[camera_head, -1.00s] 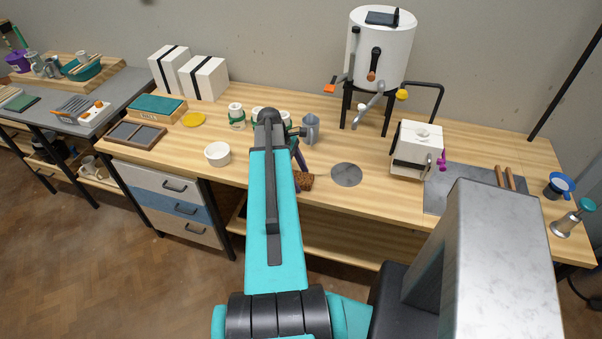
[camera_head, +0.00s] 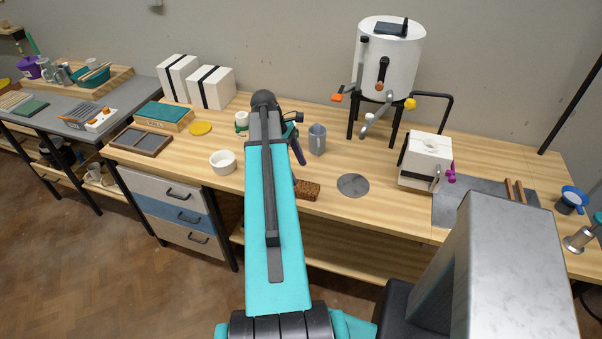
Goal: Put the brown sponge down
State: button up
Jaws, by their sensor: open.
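The brown sponge (camera_head: 308,190) lies on the wooden worktop near its front edge, just right of my teal arm. The arm hides part of its left side. My gripper (camera_head: 299,156) shows only in part, as a dark shape beyond the right side of the arm. It is open and empty, and it appears above and behind the sponge, apart from it. The rest of the gripper is hidden by the arm.
A grey mug (camera_head: 317,140) stands just right of my gripper. A grey disc (camera_head: 353,186) lies right of the sponge, with bare wood between. A white bowl (camera_head: 222,162) is left of the arm. A white box-shaped device (camera_head: 426,160) stands further right.

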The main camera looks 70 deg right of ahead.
jog(key=shift+b+v, duration=0.4)
jog(key=shift+v, duration=1.5)
